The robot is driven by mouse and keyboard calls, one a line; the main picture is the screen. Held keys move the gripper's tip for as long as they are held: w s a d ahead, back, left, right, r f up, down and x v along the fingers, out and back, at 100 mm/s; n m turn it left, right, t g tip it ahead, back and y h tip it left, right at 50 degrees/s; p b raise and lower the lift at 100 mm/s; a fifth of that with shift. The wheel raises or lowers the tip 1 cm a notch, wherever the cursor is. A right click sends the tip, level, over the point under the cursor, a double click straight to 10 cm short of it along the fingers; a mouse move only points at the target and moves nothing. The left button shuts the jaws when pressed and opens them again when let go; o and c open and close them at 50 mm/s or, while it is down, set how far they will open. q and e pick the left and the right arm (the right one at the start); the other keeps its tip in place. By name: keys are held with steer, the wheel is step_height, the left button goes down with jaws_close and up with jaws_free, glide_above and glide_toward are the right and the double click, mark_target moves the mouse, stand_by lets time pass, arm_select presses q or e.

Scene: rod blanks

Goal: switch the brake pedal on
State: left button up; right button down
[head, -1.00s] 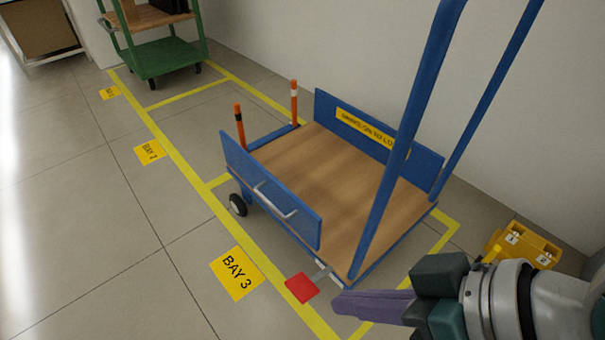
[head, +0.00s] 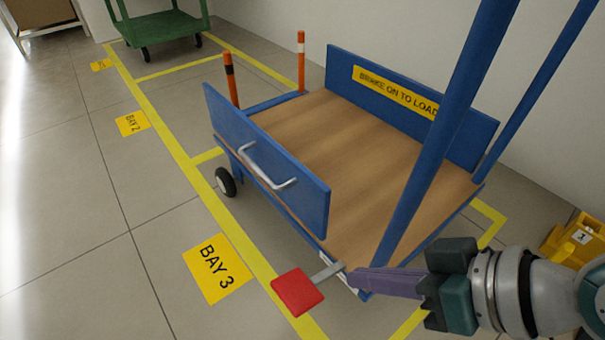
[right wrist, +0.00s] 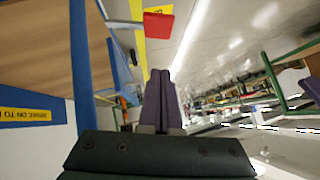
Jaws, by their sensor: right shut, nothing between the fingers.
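The brake pedal is a red square pad (head: 297,291) on a short grey lever at the near corner of the blue cart (head: 268,196). In the right wrist view the red pad (right wrist: 158,25) shows just beyond my fingertips. My right gripper (head: 350,281) is shut and empty, its purple fingers pointing left. In the head view its tips are just right of the pad, by the lever; I cannot tell whether they touch it. My left gripper is not in view.
The cart has a wooden deck (head: 350,165), blue side panels and a tall blue handle (head: 455,120). Two orange posts stand at its far end. The floor left of BAY 3 (head: 217,267) is clear.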

steer(key=shift+s, duration=0.15)
steer(key=shift+a+f, duration=0.1)
steer(key=b, duration=0.8)
glide_above(290, 287)
steer(key=d, duration=0.3)
steer(key=f, duration=0.5)
steer(key=s+f, duration=0.1)
steer(key=f, duration=0.1)
steer(key=shift+f, duration=0.25)
steer(key=shift+s+a+f+b, duration=0.1)
steer(key=shift+s+f+b, duration=0.05)
steer(key=shift+f+b, duration=0.35)
steer(key=shift+s+a+f+b, duration=0.1)
steer(key=shift+f+b, duration=0.3)
steer(key=shift+f, duration=0.2)
steer(key=shift+s+a+f+b, duration=0.1)
steer(key=shift+s+f+b, duration=0.15)
steer(key=shift+f+b, duration=0.1)
steer(key=shift+w, duration=0.1)
